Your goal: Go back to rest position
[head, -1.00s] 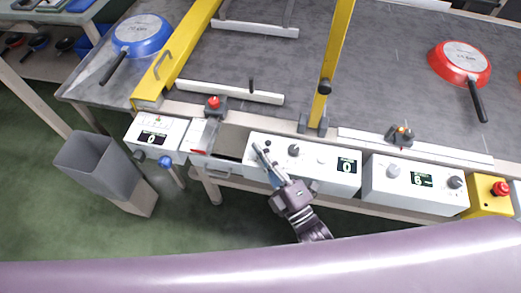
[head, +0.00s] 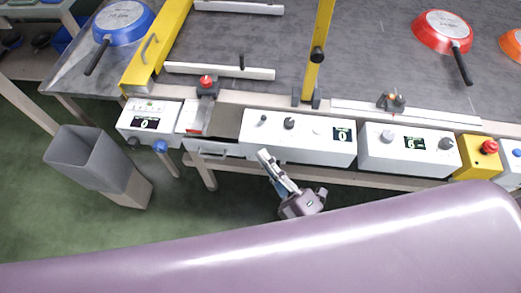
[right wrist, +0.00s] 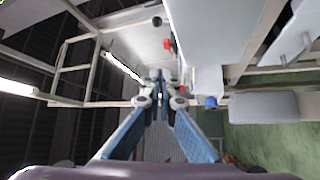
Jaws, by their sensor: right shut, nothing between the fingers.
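My right gripper (head: 264,156) shows in the head view in front of the white control box (head: 298,137) with a display reading 0. It is shut and empty, with its fingertips just below the box's front edge in the picture. I cannot tell whether it touches the box. In the right wrist view its fingers (right wrist: 158,78) come together at the middle, with nothing held between them. My left gripper is not in view.
Other control boxes (head: 408,150) line the conveyor's near edge. A yellow box with a red button (head: 478,157) stands at the right. A grey bin (head: 86,160) stands on the floor at left.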

